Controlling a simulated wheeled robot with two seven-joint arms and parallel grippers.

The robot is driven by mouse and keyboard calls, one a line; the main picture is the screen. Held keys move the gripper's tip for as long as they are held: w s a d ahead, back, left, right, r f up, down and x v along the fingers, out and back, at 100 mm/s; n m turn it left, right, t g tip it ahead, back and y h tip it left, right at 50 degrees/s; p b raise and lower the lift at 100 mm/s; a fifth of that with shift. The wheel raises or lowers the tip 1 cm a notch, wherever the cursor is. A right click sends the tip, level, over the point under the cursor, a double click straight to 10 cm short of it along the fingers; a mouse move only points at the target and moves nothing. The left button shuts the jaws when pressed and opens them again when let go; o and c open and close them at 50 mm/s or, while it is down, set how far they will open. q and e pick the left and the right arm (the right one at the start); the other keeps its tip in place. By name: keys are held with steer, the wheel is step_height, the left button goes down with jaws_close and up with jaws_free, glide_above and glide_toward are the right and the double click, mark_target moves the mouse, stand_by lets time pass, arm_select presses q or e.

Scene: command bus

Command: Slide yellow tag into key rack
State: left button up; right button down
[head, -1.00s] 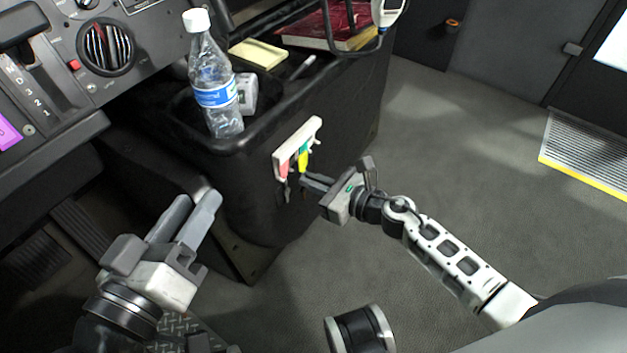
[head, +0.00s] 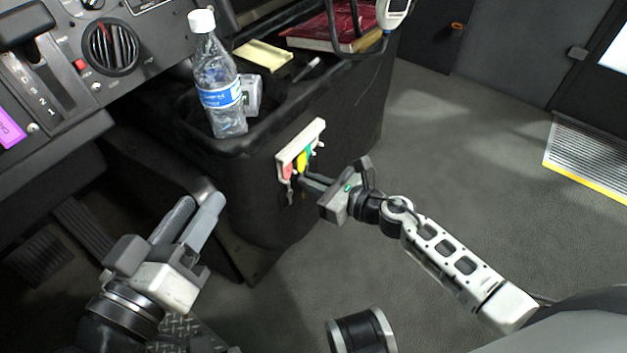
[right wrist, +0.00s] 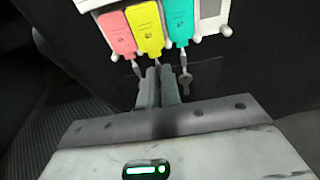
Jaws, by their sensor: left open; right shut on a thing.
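The white key rack (head: 301,143) is on the side of the black console; its white edge shows at the top of the right wrist view (right wrist: 88,5). The yellow tag (right wrist: 147,30) hangs upright at the rack between the pink tag (right wrist: 117,34) and the teal-green tag (right wrist: 180,22). It also shows in the head view (head: 302,162). My right gripper (right wrist: 158,72) is just below the yellow tag, shut on its key, which the fingers mostly hide. Whether the tag is fully seated is unclear. My left gripper (head: 203,200) is open and empty, left of the console.
A water bottle (head: 220,95) stands in the console tray, with a yellow notepad (head: 264,55) and a red book (head: 335,25) behind. A loose key (right wrist: 185,82) hangs under the teal tag, close to my right fingers. The floor right of the console is clear.

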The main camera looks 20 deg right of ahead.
steer(key=shift+w+a, duration=0.35)
steer(key=shift+w, duration=0.15)
stand_by(0.8)
steer(key=shift+f+b, duration=0.1)
steer(key=shift+b, duration=0.25)
steer(key=c, duration=1.5)
jaws_free()
steer(key=shift+f+v, duration=0.15)
steer(key=shift+v, duration=0.6)
steer(key=shift+f+v, duration=0.15)
steer(key=shift+v, duration=0.55)
steer(key=shift+f+b+v, duration=0.25)
steer(key=shift+b+v, duration=0.15)
steer(key=shift+v, duration=0.75)
steer(key=shift+f+b+v, duration=0.25)
steer(key=shift+b+v, duration=0.1)
steer(key=shift+v, duration=0.85)
steer(key=shift+f+b+v, duration=0.25)
steer(key=shift+b+v, duration=0.15)
steer(key=shift+v, duration=0.75)
